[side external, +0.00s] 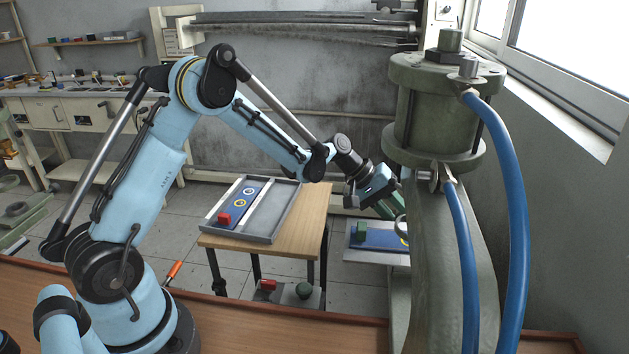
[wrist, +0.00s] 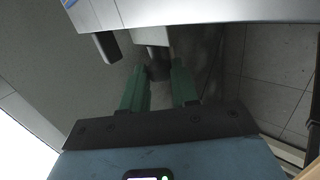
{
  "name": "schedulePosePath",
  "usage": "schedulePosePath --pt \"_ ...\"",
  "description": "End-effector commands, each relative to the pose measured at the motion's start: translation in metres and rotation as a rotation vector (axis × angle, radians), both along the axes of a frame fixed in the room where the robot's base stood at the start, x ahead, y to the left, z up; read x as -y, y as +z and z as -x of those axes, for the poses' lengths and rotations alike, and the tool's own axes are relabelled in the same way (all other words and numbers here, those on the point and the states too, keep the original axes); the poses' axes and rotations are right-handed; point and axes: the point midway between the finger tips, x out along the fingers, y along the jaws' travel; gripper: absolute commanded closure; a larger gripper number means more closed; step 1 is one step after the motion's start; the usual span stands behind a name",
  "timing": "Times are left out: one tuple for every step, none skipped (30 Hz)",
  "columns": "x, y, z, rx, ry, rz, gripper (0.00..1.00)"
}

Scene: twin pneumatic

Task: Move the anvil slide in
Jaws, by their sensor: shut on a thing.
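My gripper (side external: 392,207) is at the left side of the green pneumatic press (side external: 433,120), below its cylinder, and the press column partly hides it. In the wrist view my gripper (wrist: 160,74) shows two green fingers closed around a small dark knob (wrist: 158,69). The knob is under a light grey block (wrist: 150,34) at the edge of a pale metal part (wrist: 200,12). I cannot tell for certain whether this is the anvil slide.
A grey tray (side external: 287,205) with a blue strip, rings and a red block (side external: 224,219) lies on the wooden table (side external: 312,215). A second tray (side external: 375,257) with a green block (side external: 360,230) sits left of the press. Blue hoses (side external: 516,190) hang at the right.

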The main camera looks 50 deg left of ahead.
Motion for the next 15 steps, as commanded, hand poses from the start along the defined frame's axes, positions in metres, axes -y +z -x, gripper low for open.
schedulePosePath --pt "0.0076 -0.0005 0.0069 -0.001 -0.006 -0.002 1.0" --pt "0.0101 -0.0005 0.0096 -0.001 -0.006 -0.002 1.0" --pt "0.0123 -0.0005 0.0122 -0.001 -0.006 -0.002 1.0" --pt "0.0136 -0.0006 0.0137 -0.002 -0.005 -0.001 1.0" --pt "0.0146 -0.0007 0.0148 -0.001 -0.004 -0.002 1.0" --pt "0.0153 -0.0007 0.0156 -0.001 -0.004 -0.002 1.0" --pt "0.0156 -0.0007 0.016 -0.002 -0.005 -0.001 1.0" --pt "0.0159 -0.0008 0.0162 -0.002 -0.005 -0.001 1.0" --pt "0.0161 -0.0008 0.0164 -0.002 -0.006 -0.001 1.0" --pt "0.0161 -0.0008 0.0165 -0.004 -0.006 -0.001 1.0" --pt "0.0163 -0.0008 0.0167 -0.004 -0.007 0.0 1.0" --pt "0.0166 -0.0008 0.0168 -0.005 -0.008 0.0 1.0" --pt "0.0166 -0.0008 0.0168 -0.004 -0.008 0.001 1.0" --pt "0.0168 -0.0007 0.0169 -0.004 -0.008 0.001 1.0" --pt "0.0169 -0.0007 0.0169 -0.004 -0.009 0.001 0.68"
